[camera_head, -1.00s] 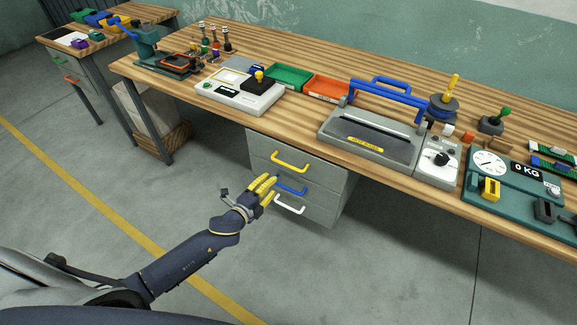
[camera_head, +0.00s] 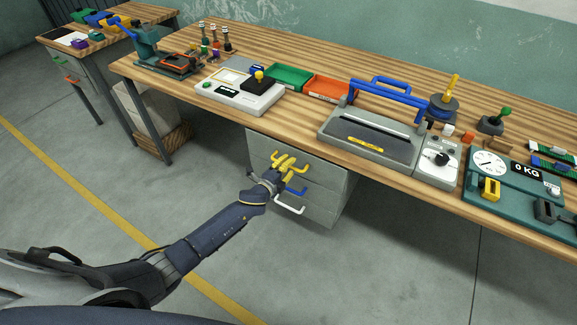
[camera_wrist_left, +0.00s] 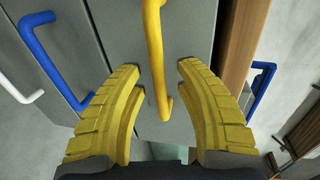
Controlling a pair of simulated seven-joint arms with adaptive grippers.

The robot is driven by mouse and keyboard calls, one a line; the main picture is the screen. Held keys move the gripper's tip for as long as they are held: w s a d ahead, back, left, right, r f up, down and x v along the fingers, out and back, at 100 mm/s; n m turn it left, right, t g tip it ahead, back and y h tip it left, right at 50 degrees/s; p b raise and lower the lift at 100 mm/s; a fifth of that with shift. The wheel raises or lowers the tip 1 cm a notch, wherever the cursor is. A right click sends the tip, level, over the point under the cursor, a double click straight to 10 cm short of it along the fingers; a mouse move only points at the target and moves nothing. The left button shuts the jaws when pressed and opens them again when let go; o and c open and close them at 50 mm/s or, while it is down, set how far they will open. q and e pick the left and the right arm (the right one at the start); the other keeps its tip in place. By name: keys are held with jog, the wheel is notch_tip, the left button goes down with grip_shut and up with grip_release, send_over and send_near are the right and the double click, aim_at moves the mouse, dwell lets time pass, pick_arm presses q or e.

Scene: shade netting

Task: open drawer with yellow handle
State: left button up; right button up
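The yellow handle (camera_head: 300,168) is on the top drawer of the grey drawer unit (camera_head: 325,185) under the workbench. That drawer looks shut. My left gripper (camera_head: 282,160) is at the yellow handle, covering part of it in the head view. In the left wrist view the yellow handle (camera_wrist_left: 155,55) runs between the two yellow fingers of my left gripper (camera_wrist_left: 160,85). The fingers are open, with a gap on each side of the handle. Below it are a blue handle (camera_head: 296,191) and a white handle (camera_head: 290,206). My right gripper is not in view.
The wooden workbench (camera_head: 305,112) overhangs the drawers. It carries a white device (camera_head: 238,97), a grey sealer (camera_head: 370,138), a scale (camera_head: 510,180) and small trays. The floor in front of the drawers is clear. A wooden crate (camera_head: 175,138) stands under the bench at left.

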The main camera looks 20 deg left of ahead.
pick_arm(q)
jog(key=shift+w, duration=0.1)
jog(key=shift+c, duration=0.3)
grip_shut()
